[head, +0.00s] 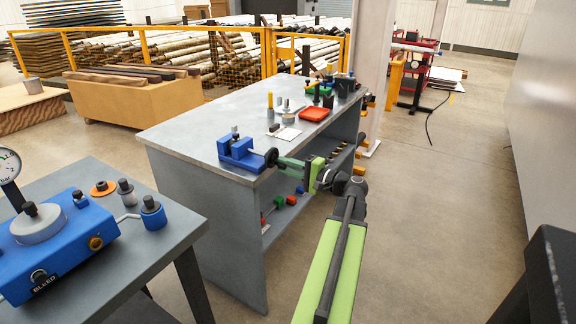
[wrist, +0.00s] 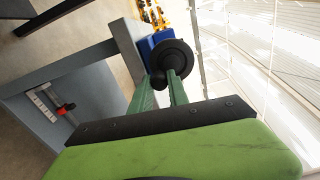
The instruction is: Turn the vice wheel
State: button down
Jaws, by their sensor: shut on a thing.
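The blue vice (head: 238,152) stands on the near right corner of the grey workbench. Its black wheel (head: 271,157) faces my gripper (head: 284,163), which reaches in from the right. In the wrist view the black wheel (wrist: 174,58) is round, with a dark knob (wrist: 157,82) at its lower left edge. The green fingers of my gripper (wrist: 161,79) are shut on the wheel at this knob. The blue vice body (wrist: 152,42) is partly hidden behind the wheel.
The workbench (head: 190,122) also holds a red tray (head: 314,114) and several small tools. A nearer table (head: 150,235) at left carries a blue gauge device (head: 60,245). Small coloured parts lie on the bench's lower shelf. The floor to the right is mostly clear.

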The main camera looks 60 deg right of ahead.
jog(key=shift+a+m, duration=0.2)
jog(key=shift+m, duration=0.8)
jog(key=c, duration=1.3)
grip_release()
jog(key=shift+s, duration=0.1)
jog(key=s, duration=1.7)
jog(key=shift+s+a, duration=0.1)
jog(key=shift+s, duration=0.05)
